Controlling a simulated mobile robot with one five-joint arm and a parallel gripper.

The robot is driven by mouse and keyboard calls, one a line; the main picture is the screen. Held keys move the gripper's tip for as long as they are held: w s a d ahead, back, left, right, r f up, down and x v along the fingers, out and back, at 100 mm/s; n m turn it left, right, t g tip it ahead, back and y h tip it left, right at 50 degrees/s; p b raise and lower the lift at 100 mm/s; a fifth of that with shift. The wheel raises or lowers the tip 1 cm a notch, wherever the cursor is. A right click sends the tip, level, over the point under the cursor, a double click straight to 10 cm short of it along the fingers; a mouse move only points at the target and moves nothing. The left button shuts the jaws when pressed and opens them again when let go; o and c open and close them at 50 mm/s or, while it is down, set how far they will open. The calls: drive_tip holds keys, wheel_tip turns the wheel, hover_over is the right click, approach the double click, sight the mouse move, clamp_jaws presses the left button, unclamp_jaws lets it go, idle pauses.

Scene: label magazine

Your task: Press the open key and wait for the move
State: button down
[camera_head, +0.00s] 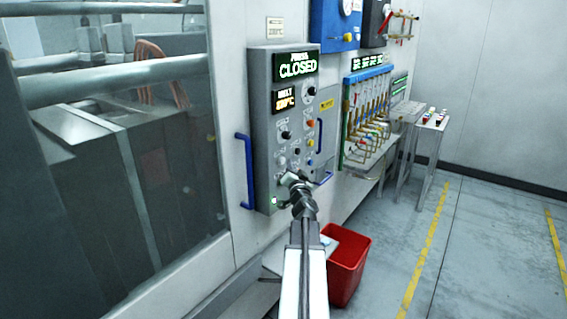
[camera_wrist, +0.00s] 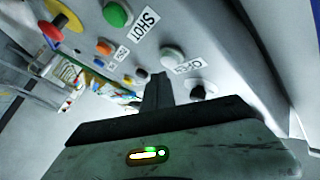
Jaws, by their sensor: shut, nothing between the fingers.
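The grey control panel (camera_head: 262,130) on the machine's wall carries a display (camera_head: 296,66) that reads CLOSED in green. My gripper (camera_head: 293,180) is at the lower part of this panel and hides some keys there. In the wrist view its shut, empty fingers (camera_wrist: 157,84) point at the panel, just below a pale round key (camera_wrist: 172,56). I cannot tell whether the fingertips touch the panel. A green key (camera_wrist: 117,14) labelled SHOT lies further up and left.
A black knob (camera_wrist: 198,92) is close to the right of my fingers. A blue door handle (camera_head: 244,170) stands out left of the panel. A red bin (camera_head: 346,268) is on the floor below, and a small side table (camera_head: 434,122) stands further back. The floor at right is clear.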

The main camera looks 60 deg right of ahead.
drive_tip(key=shift+w, duration=0.4)
